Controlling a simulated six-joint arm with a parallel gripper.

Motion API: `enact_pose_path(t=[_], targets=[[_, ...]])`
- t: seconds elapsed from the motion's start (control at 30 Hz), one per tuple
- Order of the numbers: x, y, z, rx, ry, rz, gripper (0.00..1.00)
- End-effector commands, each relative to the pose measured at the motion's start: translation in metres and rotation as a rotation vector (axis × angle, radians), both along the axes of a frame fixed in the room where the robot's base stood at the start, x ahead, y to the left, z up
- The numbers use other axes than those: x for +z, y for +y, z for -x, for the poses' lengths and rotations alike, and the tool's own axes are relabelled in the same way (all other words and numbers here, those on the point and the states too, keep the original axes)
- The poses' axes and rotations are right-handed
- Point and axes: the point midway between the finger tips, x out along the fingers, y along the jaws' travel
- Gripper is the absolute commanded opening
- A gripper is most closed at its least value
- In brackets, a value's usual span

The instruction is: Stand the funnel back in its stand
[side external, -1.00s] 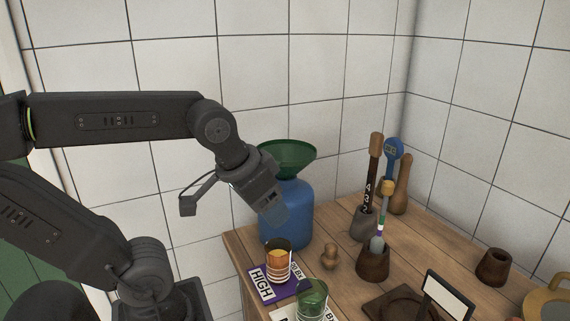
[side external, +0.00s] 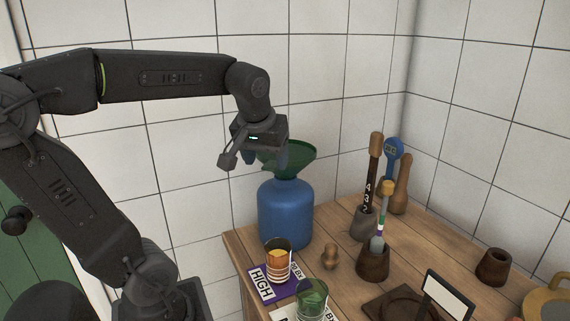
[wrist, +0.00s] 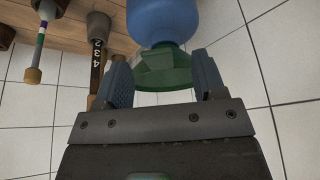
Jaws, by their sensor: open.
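The green funnel (side external: 299,158) sits upright, wide mouth up, in the neck of the blue demijohn (side external: 285,215) at the back left of the table. My gripper (side external: 272,160) is open at the funnel's left side, overlapping its rim in the side view. In the wrist view, the funnel (wrist: 163,72) shows between my two spread fingers (wrist: 163,82), with the demijohn (wrist: 163,20) beyond it. I cannot tell whether a finger touches the funnel. A dark wooden base with a round recess and a blank white plate (side external: 447,296) stands front right; I cannot tell if it is the stand.
A glass of amber liquid (side external: 278,262) and a green glass (side external: 311,299) stand on cards at the front. A small wooden knob (side external: 330,257), holders with upright tools (side external: 373,263) and an empty wooden cup (side external: 494,267) stand to the right. Tiled walls close the back.

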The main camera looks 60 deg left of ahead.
Motion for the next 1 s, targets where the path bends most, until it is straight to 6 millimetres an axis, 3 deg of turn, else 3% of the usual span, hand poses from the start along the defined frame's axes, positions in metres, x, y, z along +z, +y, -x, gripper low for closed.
enact_pose_path(t=[0.47,0.77,1.0], targets=[[-0.045,0.017,-0.02,0.0,0.002,0.002,0.64],[-0.049,0.018,-0.021,-0.001,-0.001,0.0,0.64],[-0.049,0.018,-0.021,-0.001,-0.001,0.0,0.41]])
